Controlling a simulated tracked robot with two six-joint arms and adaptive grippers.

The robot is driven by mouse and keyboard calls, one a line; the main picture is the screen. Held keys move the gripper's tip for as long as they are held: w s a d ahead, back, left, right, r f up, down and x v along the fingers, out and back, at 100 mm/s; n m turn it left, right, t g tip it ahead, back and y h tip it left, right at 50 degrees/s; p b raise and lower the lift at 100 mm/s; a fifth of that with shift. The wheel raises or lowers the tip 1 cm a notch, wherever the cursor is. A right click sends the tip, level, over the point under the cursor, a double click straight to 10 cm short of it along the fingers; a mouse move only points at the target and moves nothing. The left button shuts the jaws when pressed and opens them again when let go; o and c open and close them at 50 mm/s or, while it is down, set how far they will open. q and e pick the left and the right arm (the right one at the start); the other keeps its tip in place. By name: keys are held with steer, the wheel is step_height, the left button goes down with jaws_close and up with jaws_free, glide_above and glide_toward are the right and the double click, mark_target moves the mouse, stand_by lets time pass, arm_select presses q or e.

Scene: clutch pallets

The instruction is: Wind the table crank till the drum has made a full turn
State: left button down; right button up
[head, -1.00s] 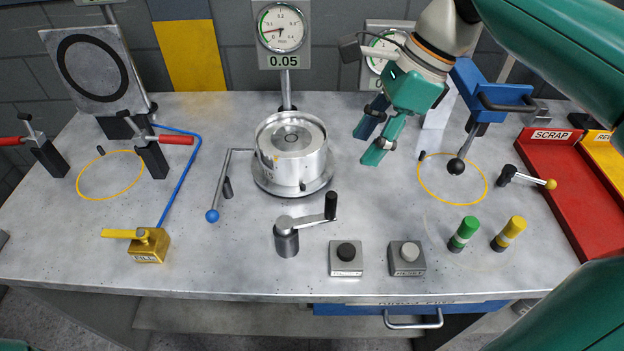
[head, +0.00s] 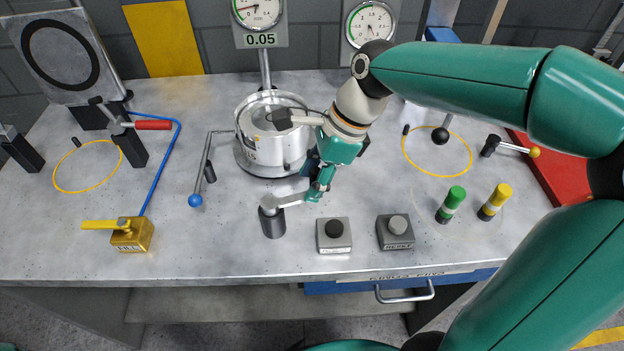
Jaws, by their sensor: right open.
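The table crank (head: 272,220) stands at the front middle of the table, a dark post with a silver arm pointing right. Its black upright handle is hidden behind my right gripper (head: 316,190). My right gripper reaches down at the handle end of the crank arm with its jaws open; I cannot tell whether the fingers touch the handle. The silver drum (head: 275,148) sits on its round base just behind the crank, partly covered on its right side by my right gripper and wrist. My left gripper is not in view.
Two push-button boxes (head: 333,235) (head: 395,232) stand right of the crank. A blue-knobbed lever (head: 195,200) is left of the drum. A yellow valve (head: 131,234), green peg (head: 451,205) and yellow peg (head: 494,202) stand farther out. Gauges (head: 368,24) rise behind.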

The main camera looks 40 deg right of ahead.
steer(key=shift+w+a+f, duration=0.1)
steer(key=shift+a+f, duration=0.1)
steer(key=shift+f, duration=0.3)
jaws_close()
